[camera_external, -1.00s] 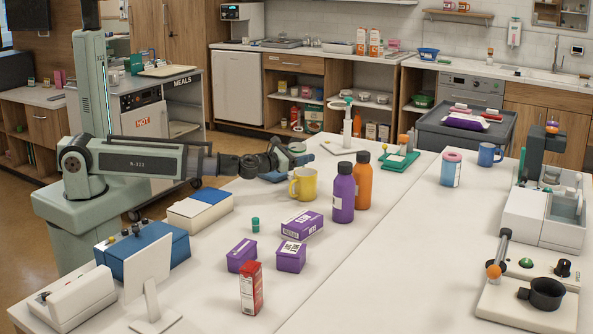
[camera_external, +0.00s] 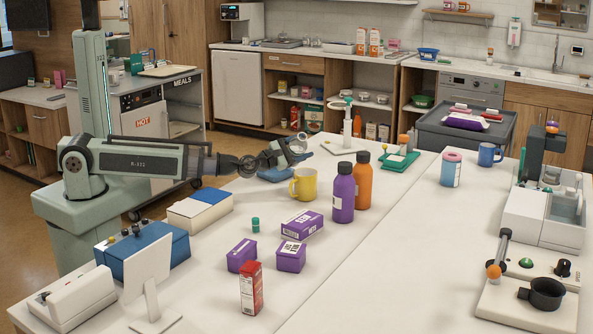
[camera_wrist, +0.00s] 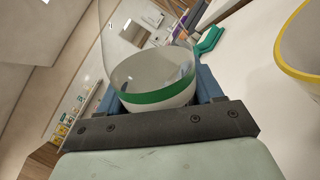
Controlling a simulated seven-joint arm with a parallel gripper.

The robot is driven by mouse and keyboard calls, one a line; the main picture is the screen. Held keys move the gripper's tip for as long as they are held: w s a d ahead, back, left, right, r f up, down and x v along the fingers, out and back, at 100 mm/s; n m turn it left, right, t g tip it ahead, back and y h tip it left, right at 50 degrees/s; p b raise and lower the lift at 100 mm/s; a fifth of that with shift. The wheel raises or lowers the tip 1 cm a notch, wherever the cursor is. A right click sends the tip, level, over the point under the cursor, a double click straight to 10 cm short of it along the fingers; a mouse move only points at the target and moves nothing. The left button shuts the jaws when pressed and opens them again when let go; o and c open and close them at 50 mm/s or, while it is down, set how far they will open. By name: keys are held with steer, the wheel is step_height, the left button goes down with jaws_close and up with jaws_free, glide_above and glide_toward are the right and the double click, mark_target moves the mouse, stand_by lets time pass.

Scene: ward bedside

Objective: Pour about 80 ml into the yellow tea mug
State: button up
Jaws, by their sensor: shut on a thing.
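The yellow tea mug (camera_external: 304,184) stands upright on the white table, left of the purple bottle. In the wrist view its yellow rim (camera_wrist: 287,62) shows at the right edge, apart from the held vessel. My gripper (camera_external: 284,152) is above the table, behind and slightly left of the mug. It is shut on a clear vessel (camera_external: 297,144), which also shows in the wrist view with a green band (camera_wrist: 160,97) between blue fingers. The vessel is raised off the table. I cannot tell how much liquid it holds, and no stream shows.
A purple bottle (camera_external: 342,196) and an orange bottle (camera_external: 363,182) stand right of the mug. A purple box (camera_external: 302,225) lies in front of it. A white stand (camera_external: 347,128) and green tray (camera_external: 399,161) are behind.

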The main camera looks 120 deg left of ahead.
steer(key=m, duration=0.1)
steer(key=f+m+t, duration=0.1)
steer(key=s+a+m, duration=0.1)
steer(key=shift+f+m+h, duration=0.25)
steer(key=shift+m+h, duration=0.05)
steer(key=shift+m, duration=0.1)
steer(key=shift+s+a+r+m+t, duration=0.15)
steer(key=shift+m+t, duration=0.1)
steer(key=shift+m, duration=0.3)
steer(key=shift+s+r+m+t, duration=0.1)
steer(key=shift+m+t, duration=0.15)
steer(key=shift+m, duration=0.3)
steer(key=shift+w+d+r+m+t+h, duration=0.1)
steer(key=shift+w+d+m+t+h, duration=0.1)
steer(key=shift+m, duration=0.25)
steer(key=shift+w+d+m+t+h, duration=0.1)
steer(key=shift+w+m+t, duration=0.1)
steer(key=shift+m, duration=0.25)
steer(key=shift+m, duration=0.3)
steer(key=shift+r+m+t, duration=0.1)
steer(key=shift+m+t, duration=0.2)
steer(key=shift+m, duration=0.4)
steer(key=shift+s+a+m+h, duration=0.25)
steer(key=shift+m+h, duration=0.05)
steer(key=shift+m, duration=0.1)
steer(key=shift+r+m, duration=0.3)
stand_by(0.4)
